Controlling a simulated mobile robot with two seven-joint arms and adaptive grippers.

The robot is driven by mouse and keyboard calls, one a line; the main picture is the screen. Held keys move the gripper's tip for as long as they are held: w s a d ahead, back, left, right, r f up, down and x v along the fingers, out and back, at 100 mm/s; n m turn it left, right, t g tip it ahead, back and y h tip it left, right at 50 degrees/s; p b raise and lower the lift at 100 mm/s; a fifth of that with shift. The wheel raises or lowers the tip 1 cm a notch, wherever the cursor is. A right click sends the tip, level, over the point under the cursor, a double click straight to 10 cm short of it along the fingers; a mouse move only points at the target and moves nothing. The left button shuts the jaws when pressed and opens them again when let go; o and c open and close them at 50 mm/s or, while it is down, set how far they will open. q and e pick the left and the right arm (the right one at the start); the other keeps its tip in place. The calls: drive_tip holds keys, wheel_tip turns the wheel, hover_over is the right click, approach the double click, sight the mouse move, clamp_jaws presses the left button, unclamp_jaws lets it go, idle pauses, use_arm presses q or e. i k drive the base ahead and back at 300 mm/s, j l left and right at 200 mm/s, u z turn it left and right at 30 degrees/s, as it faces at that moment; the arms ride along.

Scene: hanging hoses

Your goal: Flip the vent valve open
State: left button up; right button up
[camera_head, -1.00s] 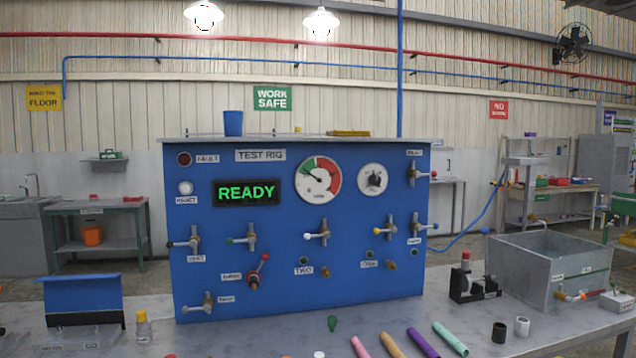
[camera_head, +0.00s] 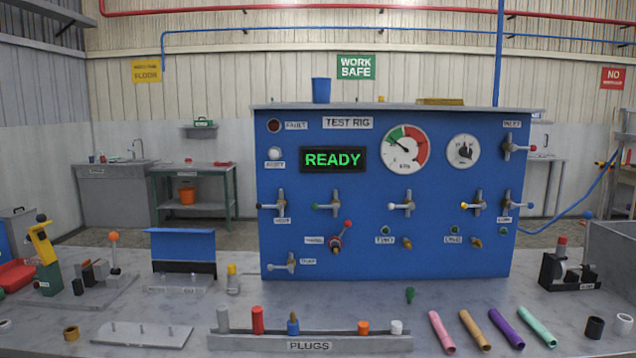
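The blue test rig panel (camera_head: 385,245) stands on the bench in the head view, with several small lever valves. A black-tipped valve (camera_head: 281,205) is at the left of the middle row, its lever pointing left; the small label (camera_head: 283,220) below it may read VENT, but I cannot be sure. Beside it are valves with a green tip (camera_head: 335,205), white tip (camera_head: 407,205), yellow tip (camera_head: 478,204) and blue tip (camera_head: 507,205). A red-tipped valve (camera_head: 508,147) is at upper right and a white-tipped one (camera_head: 290,264) at lower left. Neither gripper is in view.
A plug rack (camera_head: 310,345) lies in front of the panel, with colored tubes (camera_head: 506,328) to its right. A stand with a yellow lever (camera_head: 42,243) and a blue screen (camera_head: 180,245) stand at left. A grey tank (camera_head: 612,255) is at right.

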sight(260, 205)
drive_tip(key=i+l, duration=0.15)
drive_tip(key=i, duration=0.25)
drive_tip(key=i+l, duration=0.2)
drive_tip(key=i, duration=0.2)
drive_tip(key=i+l+z, duration=0.1)
drive_tip(key=i, duration=0.3)
